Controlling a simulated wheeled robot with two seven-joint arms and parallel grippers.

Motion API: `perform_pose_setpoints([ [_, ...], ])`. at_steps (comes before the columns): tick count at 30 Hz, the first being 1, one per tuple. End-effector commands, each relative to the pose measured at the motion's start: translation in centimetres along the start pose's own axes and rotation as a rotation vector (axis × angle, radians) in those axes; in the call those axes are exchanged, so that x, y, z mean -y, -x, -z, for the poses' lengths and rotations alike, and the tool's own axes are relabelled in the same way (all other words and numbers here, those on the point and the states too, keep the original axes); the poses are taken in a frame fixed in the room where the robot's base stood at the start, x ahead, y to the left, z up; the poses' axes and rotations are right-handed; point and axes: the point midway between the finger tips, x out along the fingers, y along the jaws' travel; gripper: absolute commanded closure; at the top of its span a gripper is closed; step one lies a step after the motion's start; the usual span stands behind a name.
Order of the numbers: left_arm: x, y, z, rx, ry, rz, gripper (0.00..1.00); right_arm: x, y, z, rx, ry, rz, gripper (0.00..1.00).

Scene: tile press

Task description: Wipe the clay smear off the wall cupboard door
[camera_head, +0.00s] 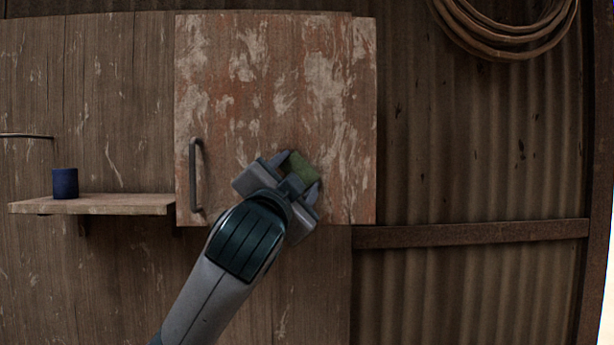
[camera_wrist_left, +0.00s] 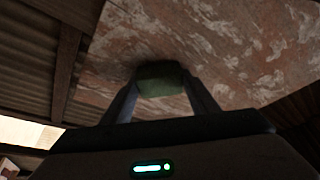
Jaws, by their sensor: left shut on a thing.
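The wall cupboard door (camera_head: 230,100) is a worn wooden panel with patchy reddish and pale paint and a dark vertical handle (camera_head: 195,175) on its left side. My left gripper (camera_head: 300,172) is shut on a green sponge-like block (camera_head: 303,168) at the lower right part of the door. In the left wrist view the green block (camera_wrist_left: 160,79) sits between the two fingers, at or very close to the door surface (camera_wrist_left: 215,40). I cannot tell a clay smear apart from the pale patches. My right gripper is not in view.
A small wooden shelf (camera_head: 95,204) with a dark blue cup (camera_head: 65,183) on it is left of the cupboard. A coiled hose or rope (camera_head: 500,40) hangs at the upper right. A rusty horizontal beam (camera_head: 470,233) crosses the corrugated wall at right.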

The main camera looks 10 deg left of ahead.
Motion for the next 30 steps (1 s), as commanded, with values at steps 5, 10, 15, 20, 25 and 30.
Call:
perform_pose_setpoints([
  [5, 0.2, 0.1, -0.3, 0.003, 0.0, 0.0, 0.64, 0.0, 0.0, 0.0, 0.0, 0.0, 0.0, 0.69],
  [10, 0.2, 0.1, -0.3, 0.002, 0.0, 0.0, 0.64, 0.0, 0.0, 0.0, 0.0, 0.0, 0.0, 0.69],
  [15, 0.4, 0.1, -0.4, 0.002, 0.0, 0.001, 0.64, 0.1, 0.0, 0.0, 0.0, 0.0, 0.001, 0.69],
  [20, 1.1, 0.4, -1.1, 0.003, -0.001, 0.002, 0.64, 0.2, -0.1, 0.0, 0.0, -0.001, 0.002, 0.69],
  [25, 1.9, 0.7, -1.9, 0.002, -0.001, 0.002, 0.64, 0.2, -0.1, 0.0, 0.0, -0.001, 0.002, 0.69],
  [30, 2.7, 1.1, -2.6, 0.002, 0.0, 0.001, 0.64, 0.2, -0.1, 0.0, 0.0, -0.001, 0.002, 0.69],
])
